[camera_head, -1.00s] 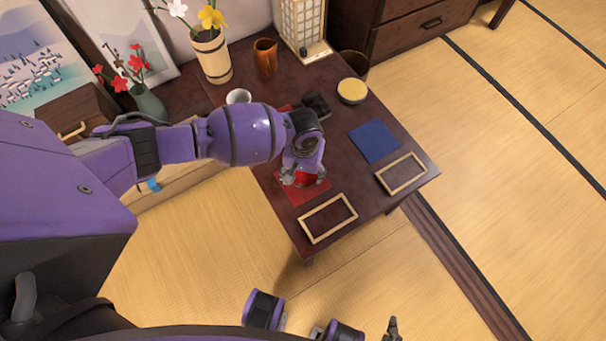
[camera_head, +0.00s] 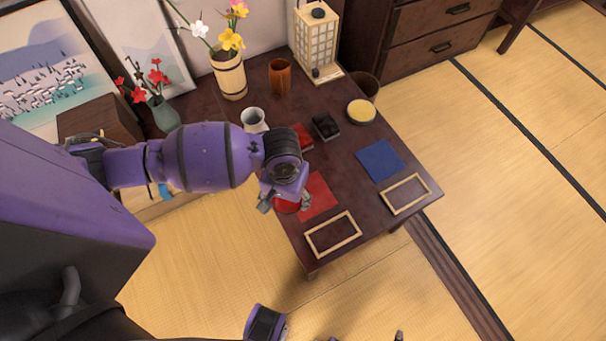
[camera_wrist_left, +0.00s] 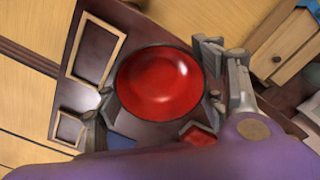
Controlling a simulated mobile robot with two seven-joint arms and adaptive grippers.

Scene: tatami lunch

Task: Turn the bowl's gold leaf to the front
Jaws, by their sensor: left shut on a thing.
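The red bowl (camera_head: 287,206) is held in my left gripper (camera_head: 285,203) at the left edge of the red mat (camera_head: 318,195). In the left wrist view the bowl (camera_wrist_left: 158,82) shows its glossy, empty red inside, with a finger at either side of its rim. It appears raised above the table, mouth toward the wrist camera. No gold leaf is visible on the parts I see.
The dark low table (camera_head: 350,190) holds a blue mat (camera_head: 380,160), two wooden frames (camera_head: 333,212) (camera_head: 405,179), a black box (camera_head: 325,127), a yellow-topped bowl (camera_head: 361,111), a white cup (camera_head: 253,120) and a brown cup (camera_head: 279,76). A lantern (camera_head: 317,40) and flower vases stand behind.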

